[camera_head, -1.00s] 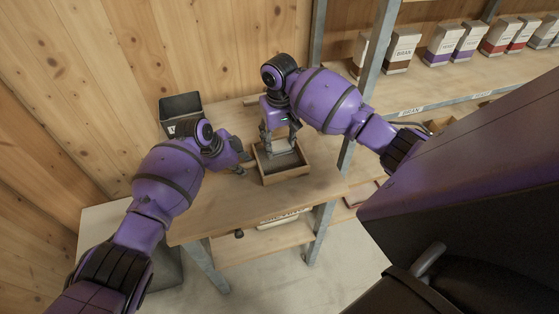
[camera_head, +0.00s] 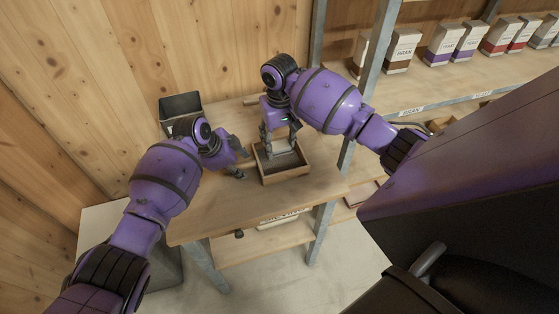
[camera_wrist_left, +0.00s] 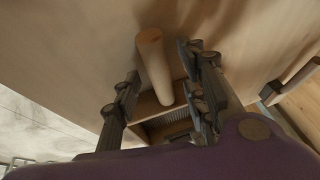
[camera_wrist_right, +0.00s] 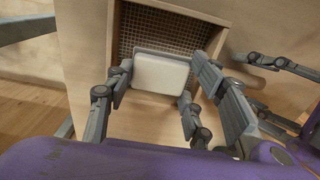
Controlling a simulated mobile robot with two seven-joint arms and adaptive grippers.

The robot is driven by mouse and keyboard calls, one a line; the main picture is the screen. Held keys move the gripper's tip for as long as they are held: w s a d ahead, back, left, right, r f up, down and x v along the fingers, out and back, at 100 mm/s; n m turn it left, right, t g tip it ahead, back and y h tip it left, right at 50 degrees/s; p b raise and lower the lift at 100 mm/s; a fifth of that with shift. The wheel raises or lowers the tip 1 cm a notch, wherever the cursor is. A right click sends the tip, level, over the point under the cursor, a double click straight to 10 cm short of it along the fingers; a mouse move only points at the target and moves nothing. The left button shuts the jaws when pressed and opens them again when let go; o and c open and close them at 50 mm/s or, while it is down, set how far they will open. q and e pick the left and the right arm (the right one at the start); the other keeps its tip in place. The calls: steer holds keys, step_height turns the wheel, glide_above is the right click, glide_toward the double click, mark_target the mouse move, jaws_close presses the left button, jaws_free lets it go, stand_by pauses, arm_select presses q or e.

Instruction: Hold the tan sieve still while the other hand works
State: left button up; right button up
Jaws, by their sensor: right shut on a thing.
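The tan sieve (camera_head: 288,177) is a wooden box with a wire mesh floor, lying on the wooden table. Its mesh and wooden wall also show in the right wrist view (camera_wrist_right: 215,18). A round wooden handle (camera_wrist_left: 153,62) sticks out from the sieve's left side. My left gripper (camera_head: 237,160) is open at the handle. In the left wrist view its fingers (camera_wrist_left: 160,98) stand on both sides of the handle with gaps. My right gripper (camera_wrist_right: 148,100) is shut on a pale rounded block (camera_wrist_right: 160,73) over the mesh. In the head view that gripper (camera_head: 279,146) points down into the sieve.
A dark bin (camera_head: 181,103) stands at the back left of the table, close to my left wrist. A metal post (camera_head: 372,60) and a shelf with bags (camera_head: 403,49) are at the right. The table's front (camera_head: 250,215) is clear.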

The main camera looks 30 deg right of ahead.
arm_select(q)
steer(key=v, duration=1.1)
steer(key=shift+s, duration=0.15)
arm_select(e)
steer(key=shift+s, duration=0.1)
